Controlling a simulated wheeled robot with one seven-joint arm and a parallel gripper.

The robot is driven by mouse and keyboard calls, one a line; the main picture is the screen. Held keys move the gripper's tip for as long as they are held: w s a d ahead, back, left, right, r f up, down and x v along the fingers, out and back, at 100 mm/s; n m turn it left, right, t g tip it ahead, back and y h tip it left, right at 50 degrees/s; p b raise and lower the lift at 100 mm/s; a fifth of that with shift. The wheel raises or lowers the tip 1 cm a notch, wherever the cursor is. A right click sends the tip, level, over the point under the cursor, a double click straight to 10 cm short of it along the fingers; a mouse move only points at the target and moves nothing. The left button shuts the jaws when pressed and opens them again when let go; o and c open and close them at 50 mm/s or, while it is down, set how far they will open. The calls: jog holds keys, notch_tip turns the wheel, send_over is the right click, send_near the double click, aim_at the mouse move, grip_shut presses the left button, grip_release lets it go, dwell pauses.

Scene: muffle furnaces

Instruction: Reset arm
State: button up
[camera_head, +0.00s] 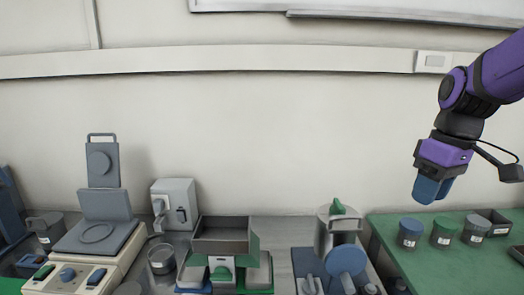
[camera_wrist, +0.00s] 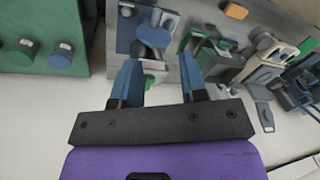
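My arm comes in from the upper right in the camera_head view. My gripper (camera_head: 432,190) hangs in the air with its blue fingers pointing down, above the left part of the green table top (camera_head: 432,262). In the camera_wrist view my gripper (camera_wrist: 160,75) has its two blue fingers apart, with nothing held between them. Bench equipment shows beyond the gap, well away from the fingertips.
On the green top stand a blue-lidded jar (camera_head: 410,232), a green-lidded jar (camera_head: 444,232) and another blue-lidded jar (camera_head: 476,229). An open grey box (camera_head: 222,229), a small white device (camera_head: 176,205) and a machine with an upright plate (camera_head: 103,165) stand left.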

jog(key=s+r+m+t+h, duration=0.1)
jog(key=s+r+m+t, duration=0.1)
jog(key=s, duration=0.4)
jog(key=s+r+m+t, duration=0.1)
jog(key=s+m+t, duration=0.2)
jog(key=s, duration=0.3)
jog(key=shift+s+a+r+h, duration=0.2)
jog(key=shift+s+r+h, duration=0.1)
jog(key=shift+r+h, duration=0.1)
jog(key=shift+o, duration=0.2)
